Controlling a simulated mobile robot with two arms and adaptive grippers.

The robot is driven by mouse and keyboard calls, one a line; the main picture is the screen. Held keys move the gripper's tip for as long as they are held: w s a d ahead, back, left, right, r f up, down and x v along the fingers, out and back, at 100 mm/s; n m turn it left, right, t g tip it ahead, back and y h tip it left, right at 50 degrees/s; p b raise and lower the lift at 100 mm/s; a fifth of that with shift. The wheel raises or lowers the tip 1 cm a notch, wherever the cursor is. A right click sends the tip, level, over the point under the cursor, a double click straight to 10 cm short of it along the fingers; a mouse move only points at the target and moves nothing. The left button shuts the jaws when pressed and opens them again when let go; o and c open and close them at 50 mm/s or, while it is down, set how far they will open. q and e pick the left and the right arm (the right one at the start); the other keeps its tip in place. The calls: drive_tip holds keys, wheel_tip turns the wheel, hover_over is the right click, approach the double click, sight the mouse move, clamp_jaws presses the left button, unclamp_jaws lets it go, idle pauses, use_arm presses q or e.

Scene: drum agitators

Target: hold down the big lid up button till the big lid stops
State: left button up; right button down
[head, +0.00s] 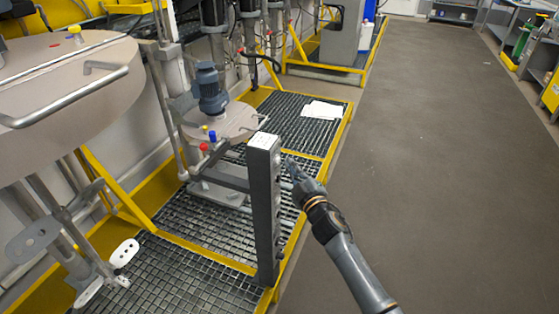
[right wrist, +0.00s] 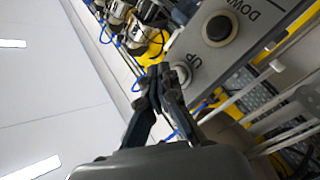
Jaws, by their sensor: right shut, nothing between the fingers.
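A grey control post (head: 264,205) stands upright on the grating's edge. In the right wrist view its panel (right wrist: 235,65) has a dark round button (right wrist: 217,28) by the word DOWN and a pale round button (right wrist: 181,73) by the word UP. My right gripper (head: 290,163) is shut and empty at the post's right side; in the right wrist view its fingertips (right wrist: 158,76) are at the UP button's edge. I cannot tell whether they press it. The large beige lid (head: 60,75) with a metal handle is raised at the left. My left gripper is not in view.
A smaller round lid (head: 235,122) with a blue-grey motor (head: 208,92) is behind the post. White papers (head: 322,110) lie on the grating (head: 205,225). Yellow rails edge the platform. The dark floor (head: 440,180) at the right is clear.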

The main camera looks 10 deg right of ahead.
drive_tip(key=s+d+p, duration=0.1)
drive_tip(key=d, duration=0.1)
drive_tip(key=s+d, duration=0.2)
drive_tip(key=shift+d+p, duration=0.1)
drive_tip(key=shift+p, duration=0.3)
drive_tip(key=shift+w, duration=0.1)
drive_tip(key=s+d+f+m+g+h, duration=0.1)
drive_tip(key=s+f+m+g, duration=0.15)
drive_tip(key=s+f, duration=0.75)
drive_tip(key=s+d+f+m+g+h, duration=0.1)
drive_tip(key=s+f+g, duration=0.35)
drive_tip(key=f, duration=1.05)
drive_tip(key=s+d+f+m+g+h, duration=0.1)
drive_tip(key=s+f+m+g, duration=0.1)
drive_tip(key=s+f, duration=0.8)
drive_tip(key=s+f+m+g, duration=0.1)
drive_tip(key=s+f+g, duration=0.2)
drive_tip(key=s+f, duration=0.3)
drive_tip(key=s+f+m+g, duration=0.1)
drive_tip(key=s+f, duration=0.5)
drive_tip(key=s, duration=1.1)
drive_tip(key=s+f+m+g, duration=0.2)
drive_tip(key=s+f+g, duration=0.2)
drive_tip(key=s, duration=0.7)
wheel_tip(320, 180, down, 2)
drive_tip(key=shift+s+a+f+g, duration=0.15)
drive_tip(key=shift+a+g, duration=0.15)
drive_tip(key=shift+a, duration=0.05)
